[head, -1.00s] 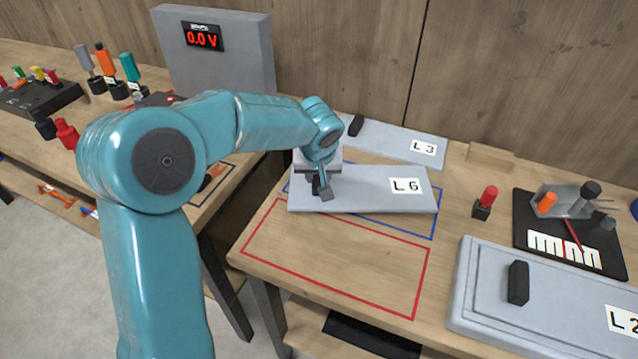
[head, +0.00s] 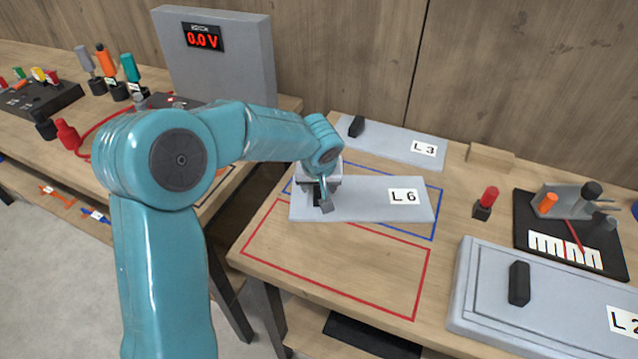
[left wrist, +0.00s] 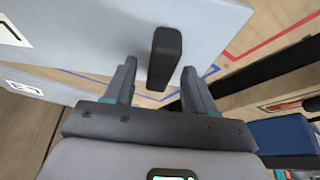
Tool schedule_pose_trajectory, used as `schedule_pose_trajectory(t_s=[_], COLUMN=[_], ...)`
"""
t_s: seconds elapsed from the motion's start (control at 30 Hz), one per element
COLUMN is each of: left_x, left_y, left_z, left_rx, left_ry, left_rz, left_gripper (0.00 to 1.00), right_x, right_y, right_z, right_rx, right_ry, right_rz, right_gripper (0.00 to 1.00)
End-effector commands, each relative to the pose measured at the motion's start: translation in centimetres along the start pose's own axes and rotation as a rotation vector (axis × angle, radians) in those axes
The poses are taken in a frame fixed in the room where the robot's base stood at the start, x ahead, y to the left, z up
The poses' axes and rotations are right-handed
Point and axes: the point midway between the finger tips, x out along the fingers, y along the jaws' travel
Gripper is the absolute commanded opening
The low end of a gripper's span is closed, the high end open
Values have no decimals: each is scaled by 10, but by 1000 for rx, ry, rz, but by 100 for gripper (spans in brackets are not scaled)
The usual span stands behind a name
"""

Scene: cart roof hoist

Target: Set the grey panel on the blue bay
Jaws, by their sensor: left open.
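The grey panel (head: 365,202), labelled L6, lies over the blue-outlined bay (head: 437,215), turned against the outline. Blue lines show behind it, at its right and along part of its front. Its near left corner overlaps the edge of the red outline in view. I cannot tell whether it rests flat on the bench. My left gripper (head: 322,200) is over the panel's left end. In the left wrist view its open fingers stand on either side of the panel's black handle (left wrist: 165,55), which is partly ahead of the fingertips. My right gripper is not in view.
An empty red-outlined bay (head: 340,265) lies in front. Panel L3 (head: 395,142) lies behind, and another grey panel (head: 480,300) with a black handle at the front right. A red-topped part (head: 487,200) and a black tool mat (head: 520,235) are at the right.

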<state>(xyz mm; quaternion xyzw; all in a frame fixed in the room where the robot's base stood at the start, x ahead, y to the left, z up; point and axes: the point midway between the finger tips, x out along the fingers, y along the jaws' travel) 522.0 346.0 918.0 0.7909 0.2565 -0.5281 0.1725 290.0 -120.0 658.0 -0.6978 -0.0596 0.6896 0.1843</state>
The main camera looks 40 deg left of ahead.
Motion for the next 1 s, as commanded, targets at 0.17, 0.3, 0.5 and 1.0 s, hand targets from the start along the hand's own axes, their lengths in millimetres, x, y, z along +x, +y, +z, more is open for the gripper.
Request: schedule_pose_trajectory(t_s=[0.17, 0.3, 0.5, 1.0], left_x=[-30, -64, -103, -120], left_y=[1, 0, 1, 0], left_z=[-1, -1, -1, 0], left_rx=[-1, -1, -1, 0], left_ry=[5, 5, 3, 0], left_rz=[3, 3, 3, 0], left_gripper=[55, 55, 55, 55], right_x=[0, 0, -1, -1], right_y=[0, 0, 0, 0], right_z=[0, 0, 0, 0], right_rx=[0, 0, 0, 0], right_ry=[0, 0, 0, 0], right_rz=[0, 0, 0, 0], right_gripper=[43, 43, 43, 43])
